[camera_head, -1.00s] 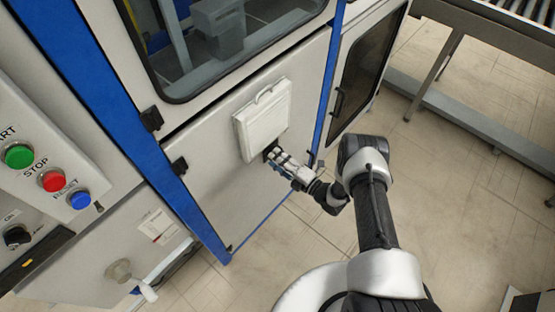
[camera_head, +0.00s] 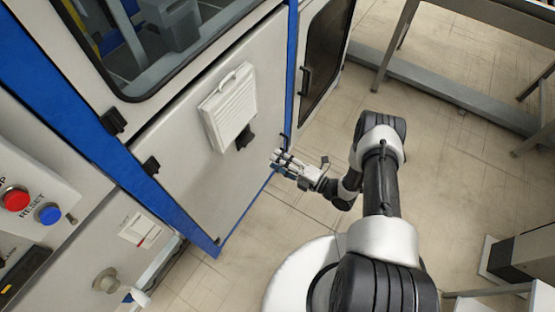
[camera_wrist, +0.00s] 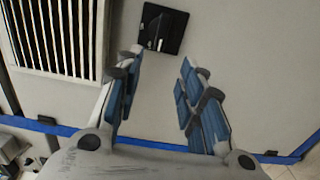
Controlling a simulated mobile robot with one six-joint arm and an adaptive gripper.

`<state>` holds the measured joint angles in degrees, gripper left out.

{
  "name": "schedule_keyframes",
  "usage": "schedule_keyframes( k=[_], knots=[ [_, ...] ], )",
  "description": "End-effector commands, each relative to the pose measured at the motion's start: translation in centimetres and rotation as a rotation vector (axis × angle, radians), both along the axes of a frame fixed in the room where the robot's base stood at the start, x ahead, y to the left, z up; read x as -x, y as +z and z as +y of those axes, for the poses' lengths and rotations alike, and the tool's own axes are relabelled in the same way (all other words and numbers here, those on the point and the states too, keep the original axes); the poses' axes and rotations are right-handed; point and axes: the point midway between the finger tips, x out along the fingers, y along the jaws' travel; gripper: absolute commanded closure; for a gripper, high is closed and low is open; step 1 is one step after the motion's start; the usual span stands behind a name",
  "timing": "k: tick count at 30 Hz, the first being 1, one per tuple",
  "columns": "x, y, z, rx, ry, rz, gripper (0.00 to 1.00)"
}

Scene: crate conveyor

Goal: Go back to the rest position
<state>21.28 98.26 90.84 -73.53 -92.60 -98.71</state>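My gripper (camera_head: 278,159) is in front of the grey cabinet door (camera_head: 190,150), apart from it, in the head view. In the wrist view my gripper (camera_wrist: 157,75) has its two blue-padded fingers spread apart with nothing between them. A black latch (camera_wrist: 163,29) on the door panel lies beyond the fingertips. The same black latch (camera_head: 244,138) shows in the head view, below a white slatted vent box (camera_head: 229,105). My arm reaches out from the lower right of the head view.
A blue frame post (camera_head: 290,75) edges the door on the right. A control panel with a red button (camera_head: 15,199) and a blue button (camera_head: 49,214) is at the left. A metal conveyor frame (camera_head: 440,95) stands at the upper right.

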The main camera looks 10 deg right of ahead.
Motion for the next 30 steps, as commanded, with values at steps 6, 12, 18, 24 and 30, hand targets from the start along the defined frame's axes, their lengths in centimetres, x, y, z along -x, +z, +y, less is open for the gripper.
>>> schedule_keyframes(
  k=[6, 12, 18, 24, 30],
  knots=[
    [0.0, 0.0, 0.0, 0.000, 0.000, 0.000, 0.64],
    [0.0, 0.0, 0.0, 0.000, 0.000, 0.000, 0.64],
    [-0.8, 0.3, -0.2, 0.013, -0.005, 0.008, 0.64],
    [-6.8, 3.7, -2.2, 0.130, -0.070, 0.119, 0.64],
    [-13.6, 10.4, -6.0, 0.242, -0.256, 0.314, 0.64]
  ],
)
